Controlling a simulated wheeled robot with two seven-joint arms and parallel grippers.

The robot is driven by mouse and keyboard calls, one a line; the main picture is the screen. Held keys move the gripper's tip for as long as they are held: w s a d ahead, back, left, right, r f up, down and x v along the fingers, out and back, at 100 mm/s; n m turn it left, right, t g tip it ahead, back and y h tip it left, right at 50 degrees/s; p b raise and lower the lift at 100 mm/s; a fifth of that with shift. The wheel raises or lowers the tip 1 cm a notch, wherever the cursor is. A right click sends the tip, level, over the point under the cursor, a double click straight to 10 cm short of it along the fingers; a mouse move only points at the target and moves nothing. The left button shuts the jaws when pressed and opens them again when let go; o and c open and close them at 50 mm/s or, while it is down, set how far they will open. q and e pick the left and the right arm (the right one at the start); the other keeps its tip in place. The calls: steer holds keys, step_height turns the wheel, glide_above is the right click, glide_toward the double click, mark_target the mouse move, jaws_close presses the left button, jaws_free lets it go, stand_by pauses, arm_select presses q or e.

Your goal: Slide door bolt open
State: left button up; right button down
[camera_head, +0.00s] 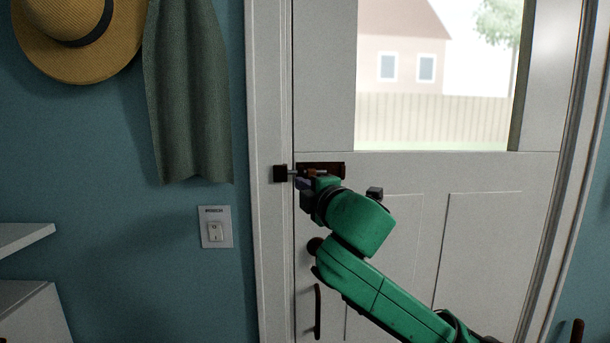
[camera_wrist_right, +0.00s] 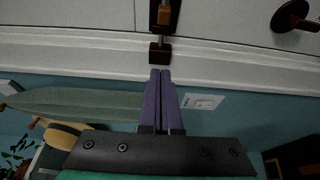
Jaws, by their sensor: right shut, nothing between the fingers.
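The door bolt (camera_head: 335,168) is a dark plate with a copper-coloured knob on the white door, partly hidden behind my right gripper. It also shows at the top of the right wrist view (camera_wrist_right: 165,14). A thin silver rod (camera_wrist_right: 161,39) spans from it to a dark keeper block (camera_wrist_right: 160,53) on the door frame; the keeper also shows in the head view (camera_head: 280,173). My right gripper (camera_head: 303,183) is at the bolt's height in the head view. Its purple fingers (camera_wrist_right: 160,73) are shut and empty, tips close to the keeper; contact cannot be told. My left gripper is not in view.
The white door (camera_head: 385,240) has a round knob (camera_head: 314,245) and a dark pull handle (camera_head: 318,311) below the bolt. Left on the blue wall are a light switch (camera_head: 215,230), a green cloth (camera_head: 188,100), a straw hat (camera_head: 85,45) and a white shelf (camera_head: 22,237).

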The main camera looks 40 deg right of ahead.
mark_target(295, 171)
steer(key=w+d+p, duration=0.5)
steer(key=w+p, duration=0.1)
steer(key=shift+w+d, duration=0.2)
steer(key=shift+d, duration=0.2)
steer(key=shift+s, duration=0.1)
